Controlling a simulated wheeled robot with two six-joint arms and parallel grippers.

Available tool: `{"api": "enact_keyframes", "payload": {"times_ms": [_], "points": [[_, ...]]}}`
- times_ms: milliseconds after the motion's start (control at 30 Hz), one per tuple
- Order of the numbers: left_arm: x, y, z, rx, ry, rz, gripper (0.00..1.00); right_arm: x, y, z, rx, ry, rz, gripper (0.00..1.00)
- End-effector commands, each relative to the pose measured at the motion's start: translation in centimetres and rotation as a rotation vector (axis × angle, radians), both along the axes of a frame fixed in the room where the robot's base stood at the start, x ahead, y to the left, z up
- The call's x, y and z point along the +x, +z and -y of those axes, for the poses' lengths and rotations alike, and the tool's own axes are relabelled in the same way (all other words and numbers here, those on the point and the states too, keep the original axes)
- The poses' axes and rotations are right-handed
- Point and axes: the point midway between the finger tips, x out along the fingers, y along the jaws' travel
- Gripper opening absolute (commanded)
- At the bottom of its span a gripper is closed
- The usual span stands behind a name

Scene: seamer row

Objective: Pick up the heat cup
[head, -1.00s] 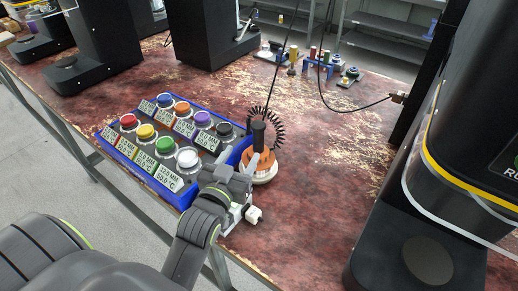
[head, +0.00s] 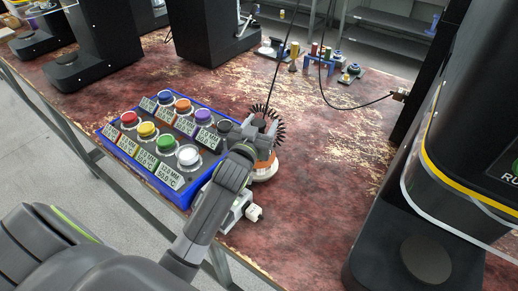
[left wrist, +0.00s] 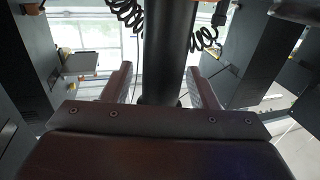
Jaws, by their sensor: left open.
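The heat cup (head: 265,163) appears to be the orange-brown round piece with a pale base, standing upright beside the right end of the blue tray. A black coiled cord rises around its top. My left gripper (head: 262,134) is at its upper part and hides most of its black handle in the head view. In the left wrist view the handle (left wrist: 168,45) stands upright between the two open fingers (left wrist: 162,85). I cannot tell whether a finger touches it. My right gripper is in neither view.
The blue tray (head: 187,203) holds several colour-topped jars with label cards, close to my left arm. A tall black machine (head: 455,150) stands at the right. A black cable (head: 350,110) hangs behind. The red-brown tabletop (head: 320,190) is clear between heat cup and machine.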

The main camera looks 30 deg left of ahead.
Motion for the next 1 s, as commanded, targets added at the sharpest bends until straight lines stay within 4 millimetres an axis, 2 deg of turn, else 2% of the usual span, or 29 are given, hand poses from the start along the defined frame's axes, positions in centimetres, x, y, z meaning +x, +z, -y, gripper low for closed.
{"api": "enact_keyframes", "payload": {"times_ms": [267, 667, 1000], "points": [[0.32, -0.01, -0.06, 0.000, 0.000, 0.000, 0.54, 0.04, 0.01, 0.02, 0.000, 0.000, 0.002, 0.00], [0.29, -0.02, -0.05, 0.000, 0.000, 0.000, 0.01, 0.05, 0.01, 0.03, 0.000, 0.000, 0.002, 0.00], [0.30, 0.30, -0.04, 0.000, 0.000, 0.003, 0.00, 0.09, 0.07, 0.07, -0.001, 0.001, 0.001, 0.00]]}}
